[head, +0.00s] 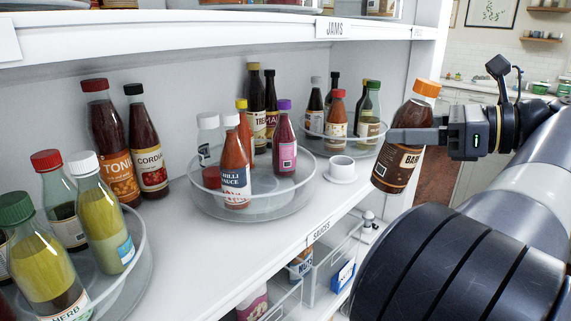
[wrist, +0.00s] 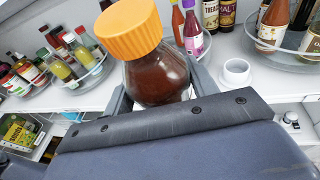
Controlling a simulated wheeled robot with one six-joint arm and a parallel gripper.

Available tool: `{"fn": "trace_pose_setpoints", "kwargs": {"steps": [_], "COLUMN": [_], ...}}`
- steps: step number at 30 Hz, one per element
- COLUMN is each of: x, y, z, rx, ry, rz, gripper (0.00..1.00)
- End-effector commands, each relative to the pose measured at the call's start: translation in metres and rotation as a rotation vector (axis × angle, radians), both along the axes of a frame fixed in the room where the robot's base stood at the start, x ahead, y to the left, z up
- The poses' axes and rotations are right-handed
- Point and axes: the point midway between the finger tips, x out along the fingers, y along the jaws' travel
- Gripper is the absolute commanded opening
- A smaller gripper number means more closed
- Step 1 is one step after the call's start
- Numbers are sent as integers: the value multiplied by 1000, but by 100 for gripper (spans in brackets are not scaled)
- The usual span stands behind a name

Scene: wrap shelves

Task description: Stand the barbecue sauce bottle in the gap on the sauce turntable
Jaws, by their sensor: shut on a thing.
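The barbecue sauce bottle (head: 402,140) is dark brown with an orange cap and a dark label. My gripper (head: 420,136) is shut on its middle and holds it in the air, slightly tilted, in front of the shelf's right end. In the wrist view the bottle (wrist: 155,68) sits between the fingers, cap toward the camera. The sauce turntable (head: 262,207) is a clear round tray above the SAUCES label, left of my gripper. It bears a chilli sauce bottle (head: 236,170), a purple-capped bottle (head: 285,140) and several others. Bare tray shows at its front right.
A white cup on a saucer (head: 341,172) stands between the sauce turntable and another loaded turntable (head: 345,137) at the right. A further turntable (head: 130,272) with oil bottles is at the left. The jams shelf (head: 250,30) runs overhead. Clear bins (head: 315,277) lie below.

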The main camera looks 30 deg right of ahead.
Motion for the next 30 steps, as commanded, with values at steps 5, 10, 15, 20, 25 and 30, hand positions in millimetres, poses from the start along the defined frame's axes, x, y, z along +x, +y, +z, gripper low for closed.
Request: {"fn": "trace_pose_setpoints", "kwargs": {"steps": [5,10,15,20,25,30], "x": [16,51,82,110,140,158], "y": [12,33,53,70,87,97], "z": [-9,-5,-5,-5,-5,-28], "rx": [63,55,54,55,55,59], "ry": [-97,-93,-92,-92,-90,-88], "rz": [5,8,9,9,8,4], "gripper": [19,19,19,19,19,19]}}
